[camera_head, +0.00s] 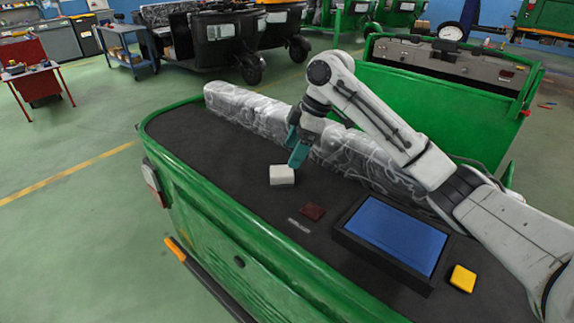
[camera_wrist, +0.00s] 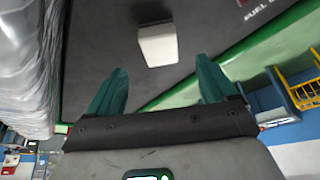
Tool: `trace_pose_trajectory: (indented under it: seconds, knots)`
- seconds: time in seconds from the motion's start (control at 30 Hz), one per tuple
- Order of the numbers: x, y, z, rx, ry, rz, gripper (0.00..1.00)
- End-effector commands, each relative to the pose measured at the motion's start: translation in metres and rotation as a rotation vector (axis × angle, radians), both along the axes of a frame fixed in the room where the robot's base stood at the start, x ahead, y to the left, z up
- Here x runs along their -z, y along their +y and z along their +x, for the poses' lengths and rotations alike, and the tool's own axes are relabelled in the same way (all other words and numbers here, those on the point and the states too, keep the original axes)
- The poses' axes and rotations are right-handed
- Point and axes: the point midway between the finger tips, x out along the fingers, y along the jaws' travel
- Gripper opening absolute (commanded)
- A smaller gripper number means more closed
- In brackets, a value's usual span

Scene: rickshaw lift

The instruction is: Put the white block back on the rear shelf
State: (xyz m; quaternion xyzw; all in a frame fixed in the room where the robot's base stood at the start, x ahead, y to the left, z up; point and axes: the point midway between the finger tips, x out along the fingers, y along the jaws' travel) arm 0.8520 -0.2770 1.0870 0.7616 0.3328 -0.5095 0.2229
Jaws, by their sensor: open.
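The white block (camera_head: 282,175) rests on the dark flat top of the green rickshaw, which looks like the rear shelf (camera_head: 215,150). It also shows in the wrist view (camera_wrist: 158,45), upper middle, beyond the fingertips and roughly between their lines. My gripper (camera_head: 297,157) has teal fingers and is close to the block, above and to its right in the head view. In the wrist view my gripper (camera_wrist: 162,68) is open, its fingers wide apart with nothing between them. The block appears apart from both fingers.
A wrapped seat back (camera_head: 245,110) runs behind the shelf, close to my arm. A dark red piece (camera_head: 312,211), a blue-topped black tray (camera_head: 397,238) and a yellow block (camera_head: 463,278) lie to the right. The shelf's left part is clear up to its green rim.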

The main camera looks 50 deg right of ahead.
Motion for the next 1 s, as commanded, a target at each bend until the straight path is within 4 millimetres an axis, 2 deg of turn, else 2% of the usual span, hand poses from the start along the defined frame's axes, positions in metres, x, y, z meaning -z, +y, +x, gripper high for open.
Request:
trace_pose_trajectory:
  seconds: [0.2,0.33,1.0]
  knots:
    - [-0.031,-0.009,-0.008,-0.001,-0.002,0.000,0.85]
    - [-0.040,-0.012,-0.011,-0.001,-0.002,0.000,0.85]
    - [-0.042,-0.013,-0.012,0.000,0.000,0.000,0.85]
